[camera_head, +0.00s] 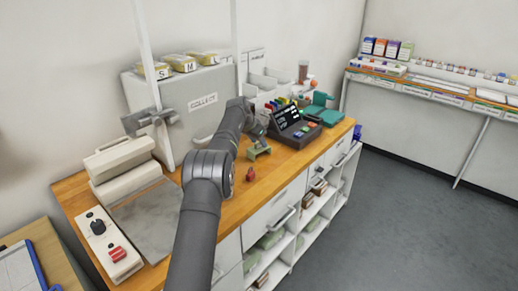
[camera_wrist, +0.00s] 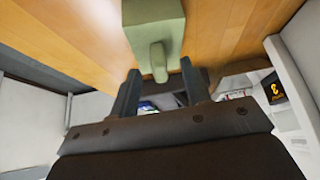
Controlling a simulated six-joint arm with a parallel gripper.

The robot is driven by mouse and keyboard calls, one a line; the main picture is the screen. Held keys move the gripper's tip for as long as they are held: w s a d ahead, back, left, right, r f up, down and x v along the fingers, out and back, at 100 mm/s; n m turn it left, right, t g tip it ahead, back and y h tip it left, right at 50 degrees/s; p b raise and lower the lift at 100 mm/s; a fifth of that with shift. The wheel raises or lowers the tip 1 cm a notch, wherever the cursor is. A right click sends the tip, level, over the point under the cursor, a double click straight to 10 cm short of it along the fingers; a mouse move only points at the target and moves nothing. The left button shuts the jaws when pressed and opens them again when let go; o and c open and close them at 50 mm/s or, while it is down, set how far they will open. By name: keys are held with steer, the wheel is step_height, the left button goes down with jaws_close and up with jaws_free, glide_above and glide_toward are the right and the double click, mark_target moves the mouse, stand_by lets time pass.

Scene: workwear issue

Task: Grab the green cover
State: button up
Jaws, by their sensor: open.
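A pale green cover (camera_wrist: 153,22) with a stubby knob shows at the top of the wrist view, over the wooden counter. In the head view a small green piece (camera_head: 259,151), which looks like the same cover, sits on the counter below my wrist. My gripper (camera_wrist: 160,68) is open, with its two dark fingers on either side of the knob's end. I cannot tell whether they touch it. In the head view my gripper (camera_head: 260,141) is small and partly hidden by my arm.
A dark register with a screen (camera_head: 294,125) stands close by on the right, with a teal device (camera_head: 322,108) beyond. A small red item (camera_head: 250,174) lies nearer the counter's front edge. A scale-like machine (camera_head: 130,165) and a grey box (camera_head: 195,100) stand left and behind.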

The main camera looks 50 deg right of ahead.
jaws_close()
stand_by(0.4)
